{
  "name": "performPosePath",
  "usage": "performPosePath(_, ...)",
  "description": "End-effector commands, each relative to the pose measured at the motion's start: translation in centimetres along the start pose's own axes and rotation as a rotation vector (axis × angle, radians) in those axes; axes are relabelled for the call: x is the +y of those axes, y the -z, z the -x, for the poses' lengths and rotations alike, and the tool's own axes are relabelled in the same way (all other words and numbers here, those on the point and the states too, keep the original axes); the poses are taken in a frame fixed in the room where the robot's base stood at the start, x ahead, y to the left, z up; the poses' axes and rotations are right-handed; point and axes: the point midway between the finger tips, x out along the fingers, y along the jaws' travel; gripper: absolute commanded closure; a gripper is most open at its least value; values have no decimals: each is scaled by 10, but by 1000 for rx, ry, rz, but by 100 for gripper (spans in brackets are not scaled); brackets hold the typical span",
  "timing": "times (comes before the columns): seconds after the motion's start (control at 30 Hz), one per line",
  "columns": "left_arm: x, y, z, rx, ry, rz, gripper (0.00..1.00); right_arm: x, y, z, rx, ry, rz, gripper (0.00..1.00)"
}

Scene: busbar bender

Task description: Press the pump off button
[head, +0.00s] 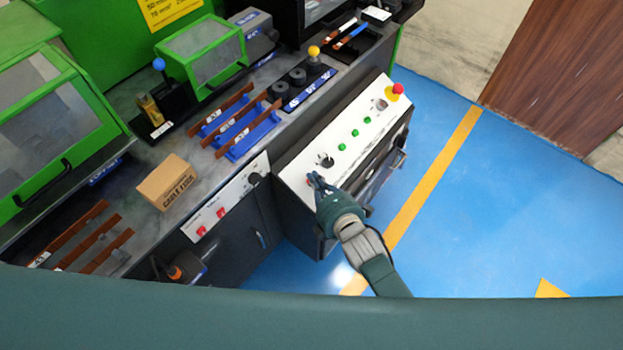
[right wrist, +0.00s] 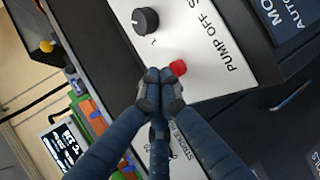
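The white control panel (head: 345,150) slopes on top of a dark cabinet. The red pump off button (right wrist: 178,68) shows in the right wrist view, beside the printed words "PUMP OFF" (right wrist: 208,45). My right gripper (right wrist: 158,78) has its fingertips together with nothing between them. The tips are just beside the red button in that view; I cannot tell whether they touch the panel. In the head view the right gripper (head: 316,181) reaches over the panel's near left end and mostly hides the button. My left gripper is not in view.
A black knob (right wrist: 146,21) is near the button. Several green buttons (head: 342,147) and a red emergency stop (head: 396,90) on yellow sit farther along the panel. A bench (head: 140,200) with busbars and a cardboard box (head: 168,182) stands left. Blue floor (head: 480,220) is clear right.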

Motion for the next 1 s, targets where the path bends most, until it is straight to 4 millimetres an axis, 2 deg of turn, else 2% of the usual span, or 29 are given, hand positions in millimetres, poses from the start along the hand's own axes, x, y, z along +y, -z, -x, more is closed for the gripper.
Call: performPosePath(1.0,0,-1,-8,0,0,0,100,-7,3,-7,1,1,0,100)
